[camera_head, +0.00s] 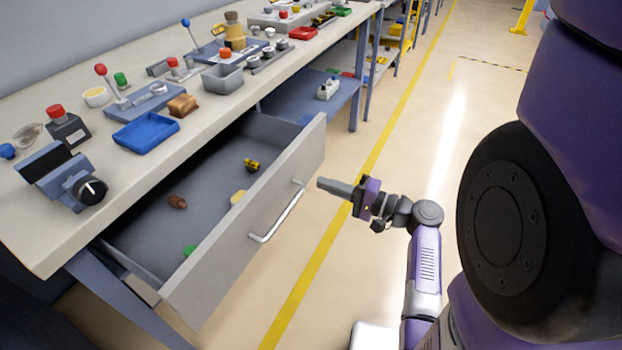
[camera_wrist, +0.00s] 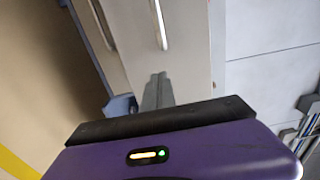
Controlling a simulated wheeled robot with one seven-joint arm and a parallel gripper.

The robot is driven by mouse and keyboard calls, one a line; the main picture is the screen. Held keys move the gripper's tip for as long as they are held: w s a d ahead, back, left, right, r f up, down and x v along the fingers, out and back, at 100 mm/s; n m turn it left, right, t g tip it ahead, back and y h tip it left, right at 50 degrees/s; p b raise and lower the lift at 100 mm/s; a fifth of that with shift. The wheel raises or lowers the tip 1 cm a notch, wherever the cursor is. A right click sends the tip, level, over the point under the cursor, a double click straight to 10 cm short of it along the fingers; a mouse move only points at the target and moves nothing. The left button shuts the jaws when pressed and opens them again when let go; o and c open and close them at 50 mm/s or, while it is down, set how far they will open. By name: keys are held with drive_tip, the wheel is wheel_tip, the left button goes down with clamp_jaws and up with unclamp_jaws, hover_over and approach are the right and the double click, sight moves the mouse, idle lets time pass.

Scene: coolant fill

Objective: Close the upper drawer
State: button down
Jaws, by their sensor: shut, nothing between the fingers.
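The upper drawer (camera_head: 252,226) stands pulled out from under the workbench, its grey front facing my arm. A silver bar handle (camera_head: 278,213) runs along that front. Inside the drawer lie a yellow-black item (camera_head: 252,165), a brown item (camera_head: 177,202), a yellow item and a green item. My gripper (camera_head: 322,184) is shut and empty, just right of the drawer front near the handle's far end. In the wrist view the shut fingers (camera_wrist: 157,82) point at a pale panel with a bar handle (camera_wrist: 158,22); whether they touch it I cannot tell.
The workbench top (camera_head: 135,183) carries a blue tray (camera_head: 145,133), a grey bin (camera_head: 223,79), levers and a dark vise-like device (camera_head: 62,176) at the near edge. A blue lower shelf (camera_head: 312,97) lies beyond the drawer.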

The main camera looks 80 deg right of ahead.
sight(300, 175)
drive_tip(key=shift+x, duration=2.3)
drive_tip(key=shift+w, duration=0.1)
drive_tip(key=b+x, duration=0.5)
drive_tip(key=x, duration=1.8)
drive_tip(key=shift+w+d+f, duration=0.1)
drive_tip(key=shift+w+d, duration=0.1)
drive_tip(key=shift+w, duration=0.05)
drive_tip(key=shift+w+d+r, duration=0.1)
drive_tip(key=shift+w+r, duration=0.15)
drive_tip(key=shift+w, duration=0.2)
drive_tip(key=shift+w, duration=0.1)
drive_tip(key=shift+f, duration=0.1)
